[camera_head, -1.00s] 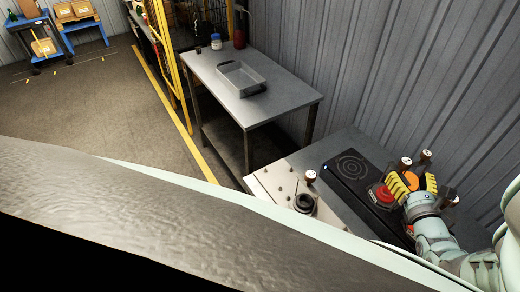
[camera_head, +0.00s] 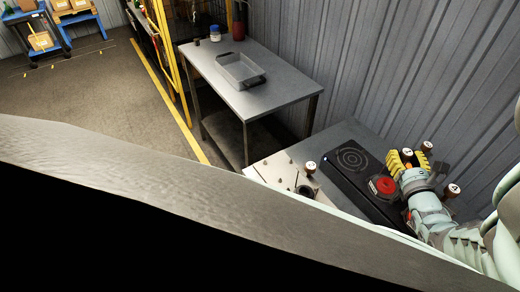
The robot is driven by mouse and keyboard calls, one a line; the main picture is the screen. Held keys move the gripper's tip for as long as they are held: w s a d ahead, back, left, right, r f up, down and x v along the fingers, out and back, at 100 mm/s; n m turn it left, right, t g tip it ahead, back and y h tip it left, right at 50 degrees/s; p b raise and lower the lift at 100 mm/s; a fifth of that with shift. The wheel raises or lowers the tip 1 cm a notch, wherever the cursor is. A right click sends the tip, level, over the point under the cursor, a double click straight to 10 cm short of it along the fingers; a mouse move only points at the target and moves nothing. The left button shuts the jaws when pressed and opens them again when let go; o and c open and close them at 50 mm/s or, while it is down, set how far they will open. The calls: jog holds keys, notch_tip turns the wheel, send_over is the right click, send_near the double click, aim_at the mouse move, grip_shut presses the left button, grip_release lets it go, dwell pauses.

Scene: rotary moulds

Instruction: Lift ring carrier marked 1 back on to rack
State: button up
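Several brown knobs with white marked caps stand at the right. One knob (camera_head: 407,153) shows between or just behind the fingertips of my gripper (camera_head: 406,158). A second knob (camera_head: 427,147) is just right of the gripper, and a third (camera_head: 453,188) is lower, beside my arm. Another knob (camera_head: 311,166) stands by the pale plate at the left. The marks are too small to read, so I cannot tell which carrier is marked 1. My gripper's yellow and black fingers are a little apart. Whether they touch the knob, and the ring below, is hidden.
A black hotplate (camera_head: 352,175) with a red disc (camera_head: 384,185) lies left of my gripper. A pale plate (camera_head: 280,173) with pegs and a dark ring (camera_head: 305,191) is farther left. A grey table (camera_head: 275,100) holds a metal tray (camera_head: 240,72). A ribbed wall stands behind.

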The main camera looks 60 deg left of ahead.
grip_shut()
dwell(0.3)
